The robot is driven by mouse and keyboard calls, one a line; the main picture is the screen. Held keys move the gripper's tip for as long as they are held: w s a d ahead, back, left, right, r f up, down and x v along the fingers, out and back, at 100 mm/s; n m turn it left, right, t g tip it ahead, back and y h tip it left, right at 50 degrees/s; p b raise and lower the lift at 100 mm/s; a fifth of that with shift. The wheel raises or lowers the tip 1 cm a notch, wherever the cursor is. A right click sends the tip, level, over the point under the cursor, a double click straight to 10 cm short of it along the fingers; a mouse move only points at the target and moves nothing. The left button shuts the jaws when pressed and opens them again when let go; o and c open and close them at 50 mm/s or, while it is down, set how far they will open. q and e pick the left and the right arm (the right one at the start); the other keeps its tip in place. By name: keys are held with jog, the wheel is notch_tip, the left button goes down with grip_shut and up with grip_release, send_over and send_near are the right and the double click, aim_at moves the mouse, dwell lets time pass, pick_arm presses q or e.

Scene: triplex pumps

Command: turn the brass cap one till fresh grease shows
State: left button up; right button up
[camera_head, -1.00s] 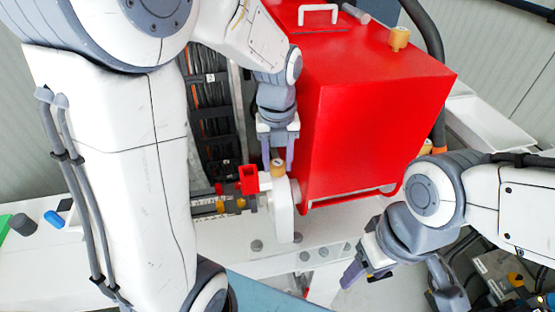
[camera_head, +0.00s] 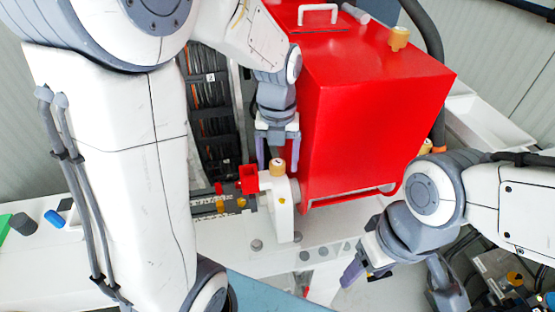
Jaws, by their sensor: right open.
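A brass cap (camera_head: 277,167) sits on top of a white upright block (camera_head: 281,207) beside the red housing. My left gripper (camera_head: 277,158) points down at this cap. Its two grey-purple fingers are spread open, one on each side, with a visible gap to the cap. Nothing is between them except possibly the cap's far side; the exact depth is hard to tell. No grease can be made out. My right gripper (camera_head: 357,271) is open and empty, low at the right, away from the cap.
The large red housing (camera_head: 375,130) stands right of my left gripper. Other brass caps sit on its top (camera_head: 399,38) and behind its right side (camera_head: 425,147). A small red box-shaped part (camera_head: 249,178) adjoins the white block. The white deck (camera_head: 225,240) in front is mostly clear.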

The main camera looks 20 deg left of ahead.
aim_at(278, 162)
pick_arm(q)
notch_tip(278, 162, up, 10)
jog(key=b, duration=0.2)
jog(key=shift+r, duration=0.2)
dwell(0.3)
